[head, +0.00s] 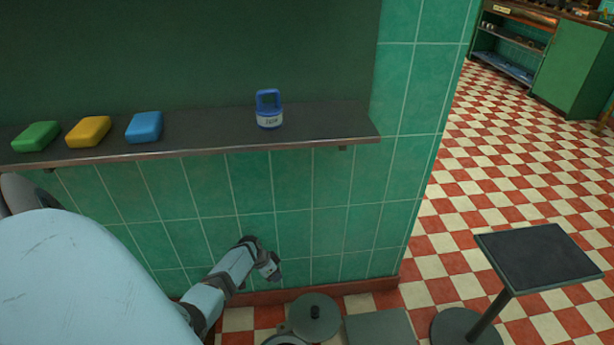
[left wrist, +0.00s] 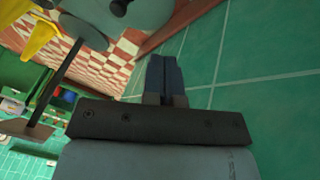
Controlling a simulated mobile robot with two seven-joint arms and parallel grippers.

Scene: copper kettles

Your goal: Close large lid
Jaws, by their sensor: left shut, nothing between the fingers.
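A round grey lid (head: 316,328) with a black knob (head: 315,311) is low in the head view, near the foot of the green tiled wall. My right gripper is not in view.
A flat grey square surface (head: 380,329) is beside the lid. A pedestal table (head: 537,257) stands right. Checkered floor beyond is open.

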